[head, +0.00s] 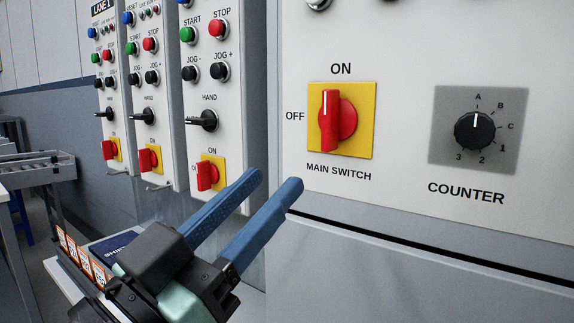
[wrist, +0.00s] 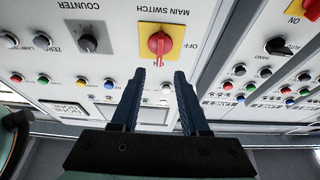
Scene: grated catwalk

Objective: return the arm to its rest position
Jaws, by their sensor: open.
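My gripper (head: 277,178) is open, its two blue fingers parallel and apart with nothing between them. In the head view it reaches up from the lower middle and ends below and left of the red main switch (head: 331,121) on its yellow plate. The switch handle stands upright, toward ON. In the wrist view, which is upside down, the gripper (wrist: 160,72) points at the panel, with the main switch (wrist: 160,43) just beyond the fingertips. The fingers look clear of the switch; their exact distance from the panel cannot be told.
The counter knob (head: 475,130) is right of the main switch. Several lane panels (head: 205,122) with buttons, black hand knobs and red switches stand at the left. A box with orange-marked labels (head: 82,255) and a grey conveyor (head: 38,168) are at the lower left.

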